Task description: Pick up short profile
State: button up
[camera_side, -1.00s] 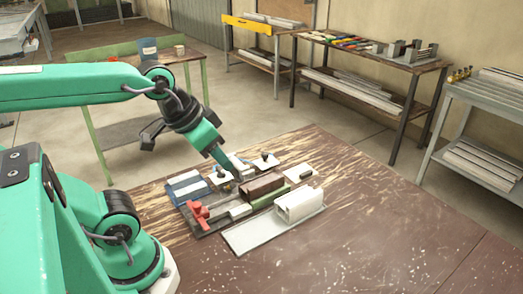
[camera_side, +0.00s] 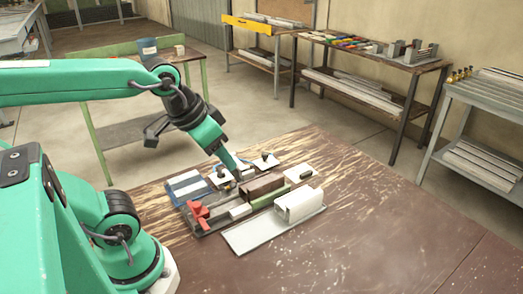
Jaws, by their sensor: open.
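My gripper (camera_side: 243,174) is open and low over the far side of the clamp fixture on the brown bench. Its fingertips are small and partly merge with the parts behind them. A short, pale, box-shaped profile (camera_side: 299,206) lies on a light grey plate (camera_side: 255,235) at the front right of the fixture. It is apart from my gripper, which is to its upper left. Pale pieces also lie in a blue holder (camera_side: 186,186) at the left. I cannot tell whether anything is between the fingers.
The fixture has a red clamp handle (camera_side: 198,212), a brown block (camera_side: 262,186) and a green strip (camera_side: 270,197). Small plates with dark knobs (camera_side: 265,160) stand close to my gripper. The bench top (camera_side: 400,240) is clear to the right and front.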

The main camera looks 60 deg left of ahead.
jog(key=g, duration=0.5)
send_near(271, 180)
jog(key=shift+s+d+f, duration=0.1)
jog(key=shift+f, duration=0.05)
jog(key=shift+w+f, duration=0.25)
jog(key=shift+f, duration=4.1)
grip_shut()
